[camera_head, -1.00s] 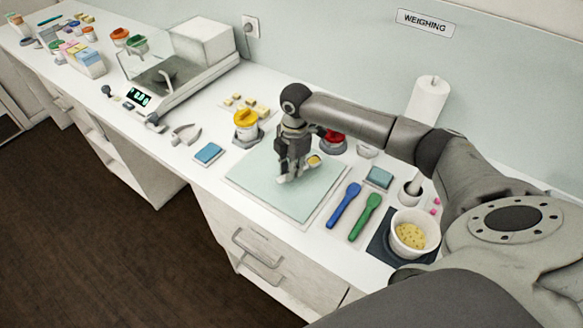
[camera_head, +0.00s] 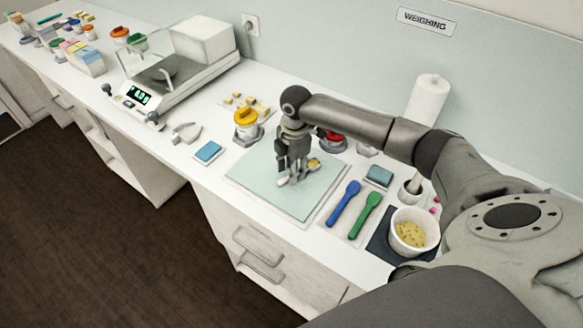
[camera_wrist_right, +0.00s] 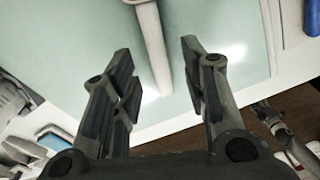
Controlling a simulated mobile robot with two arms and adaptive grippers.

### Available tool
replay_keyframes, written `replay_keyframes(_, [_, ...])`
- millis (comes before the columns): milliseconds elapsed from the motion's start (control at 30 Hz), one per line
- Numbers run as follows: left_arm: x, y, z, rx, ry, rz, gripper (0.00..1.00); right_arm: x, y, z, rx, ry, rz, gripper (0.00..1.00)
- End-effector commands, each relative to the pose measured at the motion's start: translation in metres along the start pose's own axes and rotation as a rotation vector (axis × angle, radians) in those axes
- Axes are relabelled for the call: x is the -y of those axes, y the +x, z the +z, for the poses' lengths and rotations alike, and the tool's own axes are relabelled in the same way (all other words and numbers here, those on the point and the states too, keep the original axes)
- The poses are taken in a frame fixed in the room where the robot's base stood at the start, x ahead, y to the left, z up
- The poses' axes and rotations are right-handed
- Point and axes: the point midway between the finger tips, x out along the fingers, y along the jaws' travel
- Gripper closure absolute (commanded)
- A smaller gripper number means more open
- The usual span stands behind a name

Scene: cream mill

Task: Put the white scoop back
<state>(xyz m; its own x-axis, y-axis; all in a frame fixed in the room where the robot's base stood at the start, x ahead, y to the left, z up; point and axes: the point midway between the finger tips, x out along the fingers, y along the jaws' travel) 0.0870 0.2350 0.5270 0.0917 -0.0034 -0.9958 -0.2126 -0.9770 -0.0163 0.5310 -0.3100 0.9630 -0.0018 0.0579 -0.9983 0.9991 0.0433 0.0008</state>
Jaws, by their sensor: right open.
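The white scoop lies over the pale green mat (camera_head: 250,180). Its yellowish bowl (camera_head: 314,163) shows just right of my right gripper (camera_head: 290,178) in the head view. In the right wrist view its white handle (camera_wrist_right: 151,45) runs down from the top edge and ends between the two fingertips (camera_wrist_right: 160,65). My right gripper is open, a finger on each side of the handle, with visible gaps. Whether the scoop touches the mat is hard to tell. A blue scoop (camera_head: 344,203) and a green scoop (camera_head: 365,216) lie side by side right of the mat.
A white tub of yellow granules (camera_head: 409,232) stands on a dark pad at right. An orange-lidded jar (camera_head: 246,124) and a red-lidded jar (camera_head: 333,141) stand behind the mat. A blue pad (camera_head: 208,152) lies at left. The scale (camera_head: 165,78) is farther left.

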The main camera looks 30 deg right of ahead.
Motion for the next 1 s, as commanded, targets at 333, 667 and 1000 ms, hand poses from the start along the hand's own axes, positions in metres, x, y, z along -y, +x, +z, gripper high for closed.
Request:
replay_keyframes(333, [0.001,0.000,0.001,0.001,0.001,-0.001,0.60,-0.001,-0.022,0.000,0.000,-0.001,0.004,0.59])
replay_keyframes(667, [0.000,0.000,0.000,0.000,0.000,0.000,0.60,-0.001,-0.091,0.000,0.001,-0.001,0.004,0.59])
replay_keyframes(1000, [0.000,0.000,0.000,0.000,0.000,0.000,0.60,0.000,-0.120,0.000,0.000,0.000,0.001,0.59])
